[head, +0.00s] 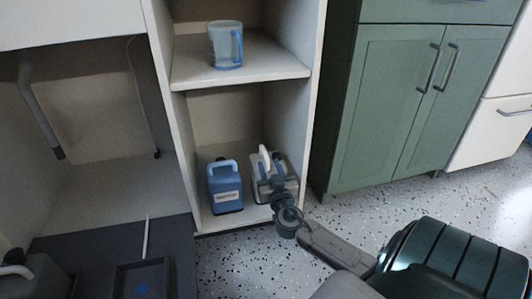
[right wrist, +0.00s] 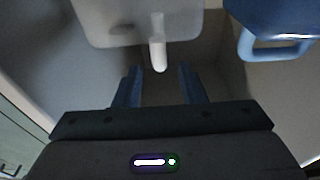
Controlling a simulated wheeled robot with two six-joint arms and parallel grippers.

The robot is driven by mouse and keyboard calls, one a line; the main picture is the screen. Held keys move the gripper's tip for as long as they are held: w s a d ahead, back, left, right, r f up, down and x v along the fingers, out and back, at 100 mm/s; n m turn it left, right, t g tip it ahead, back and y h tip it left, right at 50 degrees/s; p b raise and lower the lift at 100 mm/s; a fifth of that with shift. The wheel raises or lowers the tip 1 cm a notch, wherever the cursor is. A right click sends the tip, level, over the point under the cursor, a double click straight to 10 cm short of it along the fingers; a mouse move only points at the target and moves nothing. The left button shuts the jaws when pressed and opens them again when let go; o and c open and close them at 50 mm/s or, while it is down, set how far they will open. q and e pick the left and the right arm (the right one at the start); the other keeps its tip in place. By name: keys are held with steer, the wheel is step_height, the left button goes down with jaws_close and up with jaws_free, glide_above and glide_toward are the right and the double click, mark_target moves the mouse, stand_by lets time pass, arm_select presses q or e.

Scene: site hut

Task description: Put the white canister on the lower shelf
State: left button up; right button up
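The white canister (head: 257,188) stands on the lower shelf (head: 232,219) of the open cabinet, partly hidden by my right gripper (head: 274,166). In the right wrist view the canister's pale body (right wrist: 135,22) is at the top, with its white handle pointing down toward the gap between the blue fingers of my right gripper (right wrist: 159,82). The fingers are apart, with a clear gap between them and the handle just beyond their tips. They do not grip it. My left gripper is not in view.
A blue canister (head: 225,188) stands close on the left of the white one; its handle shows in the right wrist view (right wrist: 275,47). A clear blue jug (head: 225,46) is on the upper shelf. Green cupboard doors (head: 385,110) are to the right.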

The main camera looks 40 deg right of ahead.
steer(key=shift+v, duration=2.4)
